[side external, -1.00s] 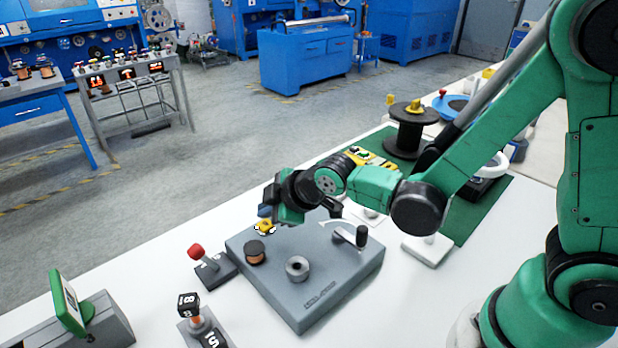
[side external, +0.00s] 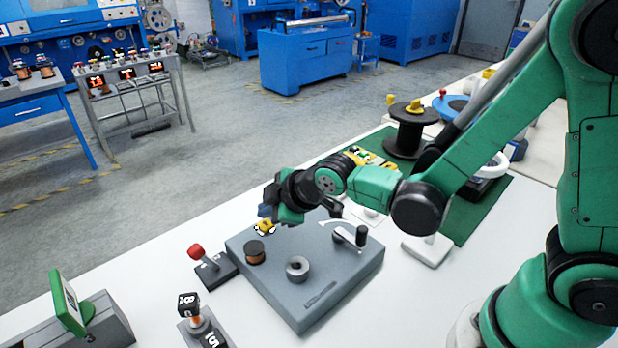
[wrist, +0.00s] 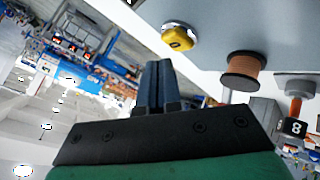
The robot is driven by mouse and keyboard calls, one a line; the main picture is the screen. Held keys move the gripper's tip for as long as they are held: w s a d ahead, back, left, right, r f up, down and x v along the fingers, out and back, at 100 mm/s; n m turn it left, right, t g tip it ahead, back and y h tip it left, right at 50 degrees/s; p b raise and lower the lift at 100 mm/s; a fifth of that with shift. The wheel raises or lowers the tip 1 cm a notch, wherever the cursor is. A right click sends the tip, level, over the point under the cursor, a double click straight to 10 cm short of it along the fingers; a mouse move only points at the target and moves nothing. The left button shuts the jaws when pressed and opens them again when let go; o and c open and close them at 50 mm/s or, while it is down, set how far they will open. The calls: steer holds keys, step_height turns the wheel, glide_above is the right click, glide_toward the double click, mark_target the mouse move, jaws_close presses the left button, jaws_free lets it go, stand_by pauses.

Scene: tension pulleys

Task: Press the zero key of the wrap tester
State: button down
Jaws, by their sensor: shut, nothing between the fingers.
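A flat grey box (side external: 335,287) on the white table carries a copper-wound spool (side external: 254,252), a grey ring-shaped roller (side external: 297,268), a black-handled crank (side external: 350,237) and a small yellow part (side external: 265,228). It may be the wrap tester; its label is too small to read. I cannot make out a key marked zero. My gripper (side external: 265,211) is over the box's far left edge, close to the yellow part. In the wrist view, my gripper's dark blue fingers (wrist: 155,85) are together and empty. The yellow part (wrist: 178,38) and the spool (wrist: 243,70) lie beyond them, apart.
A red-knobbed lever (side external: 196,252) stands left of the box. A black block marked 8 (side external: 188,303) stands at the front. A green-framed display unit (side external: 67,302) is at lower left. A black reel (side external: 408,130) stands behind my arm.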

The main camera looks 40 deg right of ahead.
mark_target(270, 225)
steer(key=shift+f, duration=0.2)
stand_by(0.4)
steer(key=shift+f, duration=0.25)
steer(key=shift+f, duration=0.4)
stand_by(0.6)
steer(key=shift+r, duration=0.85)
steer(key=shift+r, duration=2.5)
